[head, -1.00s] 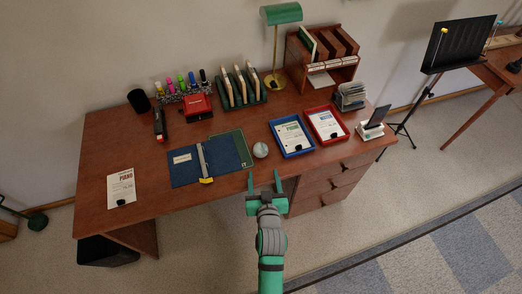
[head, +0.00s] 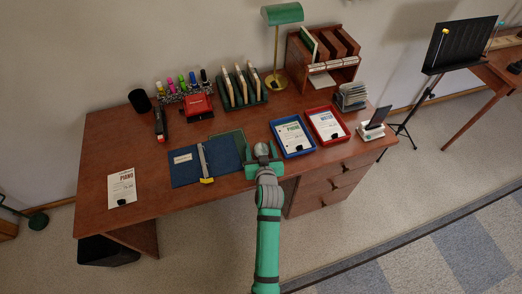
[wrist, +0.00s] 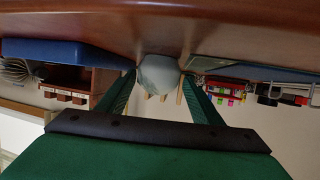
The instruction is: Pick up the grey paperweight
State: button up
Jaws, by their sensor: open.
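The grey paperweight (head: 262,149) is a rounded pale-grey lump on the desk, between the blue folder and the blue tray. My gripper (head: 264,160) is open at the desk's front, its green fingers reaching to either side of the paperweight. In the wrist view the paperweight (wrist: 158,74) sits between and just beyond the fingertips (wrist: 160,76), with a finger on each side. I cannot tell whether either finger touches it.
The blue tray (head: 278,131) with a paper is close on the right, beside the red tray (head: 345,127). The dark blue folder (head: 222,160) and green mat lie close on the left. A green lamp (head: 281,14) and file racks stand behind.

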aim_at(260, 142)
jog(key=x, duration=0.4)
jog(key=shift+d+f, duration=0.15)
jog(key=shift+d, duration=0.05)
jog(key=shift+c, duration=0.3)
jog(key=shift+w, duration=0.1)
grip_shut()
jog(key=shift+d, duration=0.1)
